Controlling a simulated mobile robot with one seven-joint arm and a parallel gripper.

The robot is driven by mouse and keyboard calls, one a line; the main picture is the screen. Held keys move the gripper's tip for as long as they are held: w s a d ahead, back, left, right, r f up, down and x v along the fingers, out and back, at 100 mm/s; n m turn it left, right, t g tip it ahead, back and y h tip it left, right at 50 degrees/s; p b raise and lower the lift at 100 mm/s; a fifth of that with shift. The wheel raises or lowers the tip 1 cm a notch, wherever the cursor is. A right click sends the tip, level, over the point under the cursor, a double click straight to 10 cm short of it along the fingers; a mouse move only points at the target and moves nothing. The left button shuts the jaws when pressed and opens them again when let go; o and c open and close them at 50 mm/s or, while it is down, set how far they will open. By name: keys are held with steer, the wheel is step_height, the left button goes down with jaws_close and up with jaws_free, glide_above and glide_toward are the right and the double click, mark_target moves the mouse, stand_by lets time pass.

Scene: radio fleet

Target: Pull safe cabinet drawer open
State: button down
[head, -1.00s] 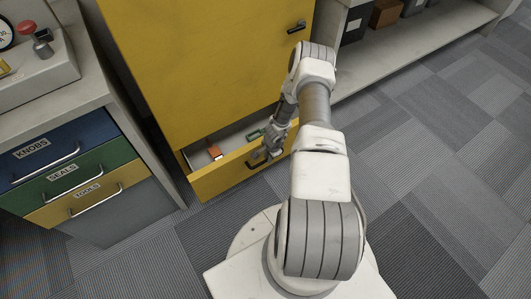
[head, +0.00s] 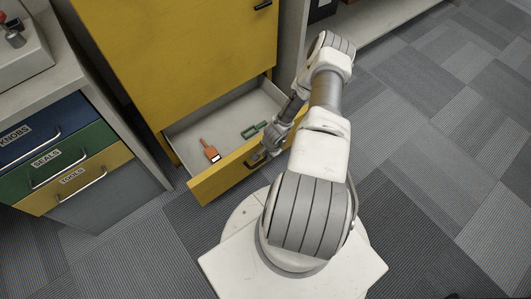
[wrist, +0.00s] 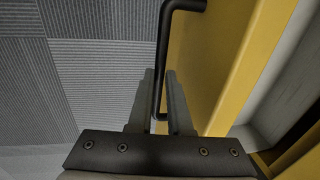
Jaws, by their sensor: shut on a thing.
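The yellow safe cabinet (head: 185,50) stands at the upper left of the head view. Its bottom drawer (head: 222,183) is pulled well out, with its grey inside showing. An orange tagged item (head: 209,151) and a green item (head: 254,130) lie in it. My gripper (head: 262,157) is at the drawer front. In the wrist view my gripper (wrist: 160,100) is shut on the black bar handle (wrist: 162,60), with a finger on each side of it. The yellow drawer front (wrist: 225,70) is just to the right. In the head view my gripper partly hides the handle.
A bench with blue, green and yellow drawers (head: 70,180), labelled KNOBS, SEALS and TOOLS, stands at the left. A shelf (head: 375,25) is at the upper right. Carpeted floor (head: 440,150) is clear on the right.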

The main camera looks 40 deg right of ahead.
steer(key=shift+s, duration=0.1)
stand_by(0.3)
steer(key=c, duration=0.8)
jaws_free()
steer(key=shift+c, duration=0.2)
steer(key=shift+r, duration=0.1)
steer(key=s+r+p, duration=0.3)
steer(key=r+p, duration=0.2)
steer(key=r, duration=1.2)
steer(key=shift+s, duration=0.15)
steer(key=shift+d, duration=0.1)
